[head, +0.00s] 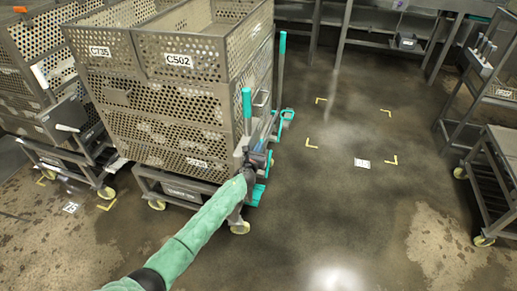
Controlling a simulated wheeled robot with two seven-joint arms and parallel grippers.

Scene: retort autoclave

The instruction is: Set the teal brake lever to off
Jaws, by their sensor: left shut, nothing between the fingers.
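Several teal parts show on the right end of the cart that carries the perforated crates. They include an upright teal bar (247,111), a taller teal post (281,62) behind it, a teal loop (287,115) and a low teal piece (257,195) near the cart's foot. I cannot tell for certain which is the brake lever, or its setting. My left gripper (264,141), at the end of a green-sleeved arm, is at this end of the cart, among the teal parts. It is shut and empty. Whether it touches a teal part is unclear. My right gripper is out of view.
The cart (178,188) holds stacked crates (165,97) marked C735 and C502. Another loaded cart (62,160) stands at the left. A metal trolley (497,167) is at the right, with shelving behind. The wet floor between has yellow corner marks and is clear.

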